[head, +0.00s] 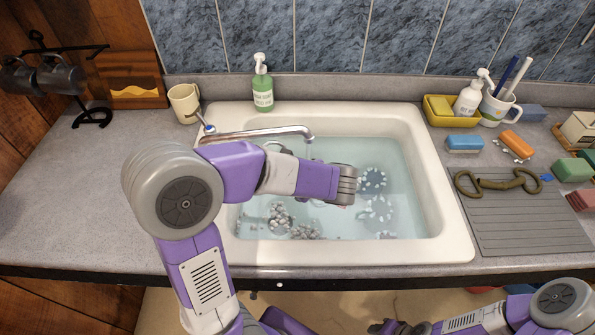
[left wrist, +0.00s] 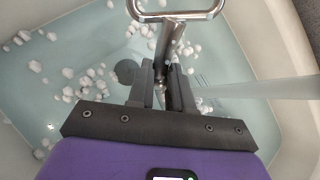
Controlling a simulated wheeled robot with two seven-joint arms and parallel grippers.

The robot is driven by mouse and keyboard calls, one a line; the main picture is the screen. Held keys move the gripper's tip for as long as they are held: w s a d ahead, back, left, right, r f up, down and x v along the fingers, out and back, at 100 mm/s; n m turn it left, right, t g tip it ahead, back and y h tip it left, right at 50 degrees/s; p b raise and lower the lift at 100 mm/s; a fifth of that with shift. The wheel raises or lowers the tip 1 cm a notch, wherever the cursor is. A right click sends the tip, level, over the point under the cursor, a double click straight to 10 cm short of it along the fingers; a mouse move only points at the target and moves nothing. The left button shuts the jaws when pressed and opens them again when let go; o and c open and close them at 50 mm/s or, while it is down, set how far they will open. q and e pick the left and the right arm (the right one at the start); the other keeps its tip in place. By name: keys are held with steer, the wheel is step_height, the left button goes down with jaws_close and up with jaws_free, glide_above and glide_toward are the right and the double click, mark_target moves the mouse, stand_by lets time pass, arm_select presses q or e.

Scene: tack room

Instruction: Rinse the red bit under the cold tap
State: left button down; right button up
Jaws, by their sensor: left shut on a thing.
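My left gripper (head: 348,186) is low over the water in the white sink (head: 455,235). In the left wrist view its fingers (left wrist: 166,88) are shut on a shiny metal bit (left wrist: 170,14), with a ring at the top and a bar running down between them. I see no clear red on it; in the head view it is mostly hidden by my arm. The cold tap (head: 270,132) has a chrome spout ending left of and beyond the gripper. A pale streak (left wrist: 260,88), perhaps running water, reaches the fingers from the right. My right gripper (head: 395,327) is at the bottom edge, its fingers unclear.
White foam clumps (head: 280,218) float on the water. An olive bit (head: 497,182) lies on the grey drainboard (head: 520,225) at right, near several sponges. A green soap bottle (head: 262,88) and cream mug (head: 184,103) stand behind the sink.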

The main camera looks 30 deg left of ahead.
arm_select(q)
steer(key=shift+w, duration=0.1)
stand_by(0.7)
steer(key=shift+w+a, duration=0.4)
steer(key=shift+w, duration=0.15)
steer(key=shift+w, duration=0.1)
stand_by(0.3)
steer(key=s+d, duration=0.2)
steer(key=d, duration=0.7)
steer(key=shift+s+d+p, duration=0.2)
steer(key=shift+d+p, duration=0.1)
steer(key=shift+p, duration=0.15)
steer(key=shift+r, duration=0.1)
